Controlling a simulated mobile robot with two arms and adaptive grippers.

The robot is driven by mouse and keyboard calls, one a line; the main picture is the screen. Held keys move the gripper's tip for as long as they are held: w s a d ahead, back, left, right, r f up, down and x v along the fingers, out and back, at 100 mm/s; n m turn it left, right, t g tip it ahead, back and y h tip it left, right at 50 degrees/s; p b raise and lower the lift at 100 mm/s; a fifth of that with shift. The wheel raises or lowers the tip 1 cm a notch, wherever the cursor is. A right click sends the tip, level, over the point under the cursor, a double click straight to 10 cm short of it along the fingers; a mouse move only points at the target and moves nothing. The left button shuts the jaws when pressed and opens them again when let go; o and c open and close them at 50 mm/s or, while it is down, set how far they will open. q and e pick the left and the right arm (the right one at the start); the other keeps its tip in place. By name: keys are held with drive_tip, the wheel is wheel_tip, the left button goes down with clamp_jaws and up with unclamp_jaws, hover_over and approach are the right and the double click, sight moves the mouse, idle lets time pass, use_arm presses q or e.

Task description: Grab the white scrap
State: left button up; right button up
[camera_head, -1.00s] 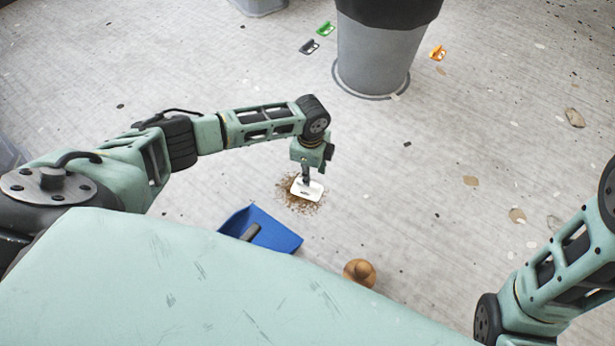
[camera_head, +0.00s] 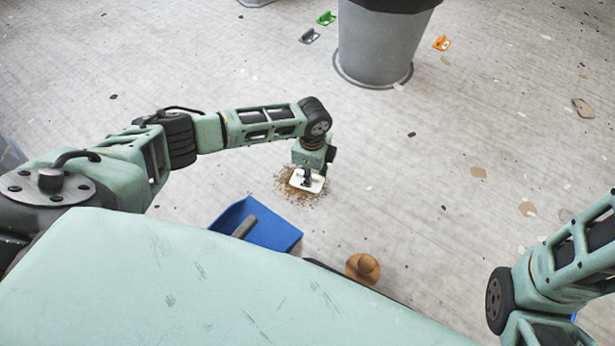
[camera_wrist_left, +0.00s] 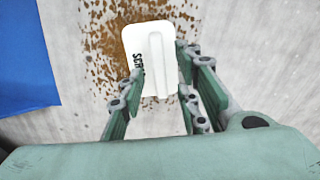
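The white scrap (camera_head: 317,186) is a flat rounded white piece with a raised ridge, lying over a patch of brown debris on the floor. In the left wrist view the scrap (camera_wrist_left: 152,45) shows dark lettering, partly cut off. My left gripper (camera_head: 306,178) points down right at the scrap. In the wrist view its fingers (camera_wrist_left: 160,75) are spread apart, one on each side of the scrap's near part, and do not appear closed on it. Whether they touch it is unclear. My right gripper is out of view; only its arm shows.
A blue dustpan (camera_head: 278,234) with a dark handle lies nearer to me, left of a brown knob-like object (camera_head: 362,268). A grey bin (camera_head: 375,48) stands behind. Green (camera_head: 326,18), grey (camera_head: 310,36) and orange (camera_head: 442,43) pieces lie near it. Flat chips dot the floor on the right.

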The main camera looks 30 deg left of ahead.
use_arm(q)
clamp_jaws()
